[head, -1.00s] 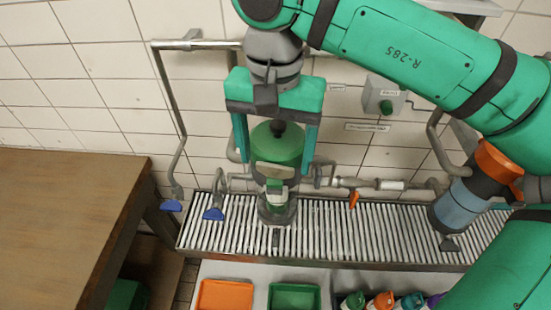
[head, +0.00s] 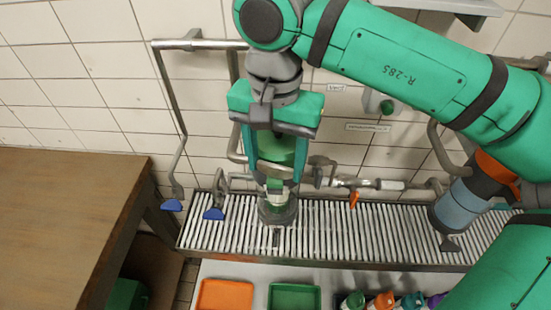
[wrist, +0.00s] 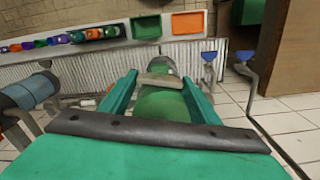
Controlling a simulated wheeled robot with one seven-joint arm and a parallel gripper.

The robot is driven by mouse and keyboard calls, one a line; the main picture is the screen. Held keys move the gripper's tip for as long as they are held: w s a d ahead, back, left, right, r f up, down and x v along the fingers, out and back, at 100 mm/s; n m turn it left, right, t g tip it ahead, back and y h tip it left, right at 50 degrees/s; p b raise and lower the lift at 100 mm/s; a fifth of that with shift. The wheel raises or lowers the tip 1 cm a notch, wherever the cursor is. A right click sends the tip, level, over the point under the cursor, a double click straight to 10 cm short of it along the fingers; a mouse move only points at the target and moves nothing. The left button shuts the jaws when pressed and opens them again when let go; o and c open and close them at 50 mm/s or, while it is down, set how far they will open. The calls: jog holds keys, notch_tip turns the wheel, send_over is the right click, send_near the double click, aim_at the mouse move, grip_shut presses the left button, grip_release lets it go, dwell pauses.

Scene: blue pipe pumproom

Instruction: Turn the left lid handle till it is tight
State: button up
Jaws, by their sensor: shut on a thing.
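The gripper is shut on the handle. The exact contact is hard to make out, and the gripper body hides the lid's top in the head view.
Pipes and an orange valve lever (head: 354,199) lie close right of the left vessel. Blue-ended levers (head: 213,213) hang at left. Orange (head: 225,295) and green trays sit in front.

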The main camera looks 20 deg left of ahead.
aim_at(276, 165)
jog(key=shift+m, duration=0.4)
jog(key=o, duration=1)
jog(key=shift+o, duration=0.2)
jog(key=shift+r, duration=0.15)
notch_tip(276, 165, up, 11)
jog(key=shift+f, duration=0.2)
